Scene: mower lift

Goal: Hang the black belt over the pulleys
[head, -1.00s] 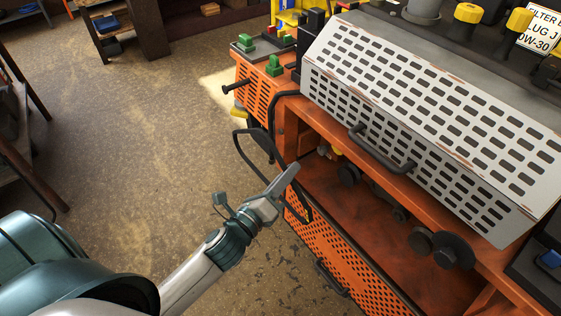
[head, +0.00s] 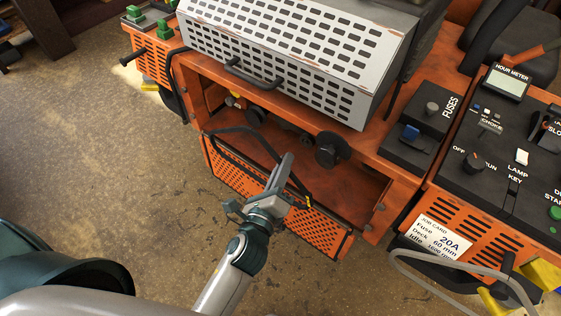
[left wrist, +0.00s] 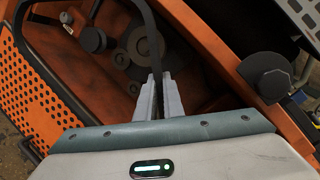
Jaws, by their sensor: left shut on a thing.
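My left gripper (head: 286,160) is shut on the black belt (head: 236,129), in front of the open orange bay. The belt hangs as a loose loop on both sides of the fingers. In the left wrist view the belt (left wrist: 151,30) runs up from between the fingertips (left wrist: 157,82). A large dark pulley (head: 331,150) sits at the bay's right, with a smaller one (head: 254,115) at upper left. The left wrist view shows grey round pulleys (left wrist: 122,58) behind the belt. I cannot tell whether the belt touches any pulley. My right gripper is out of view.
A perforated grey guard (head: 290,60) with a handle overhangs the bay. A perforated orange panel (head: 325,232) hangs below the opening. A control panel (head: 500,140) stands to the right, with a grey cable (head: 440,262) below it. The floor at left is clear.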

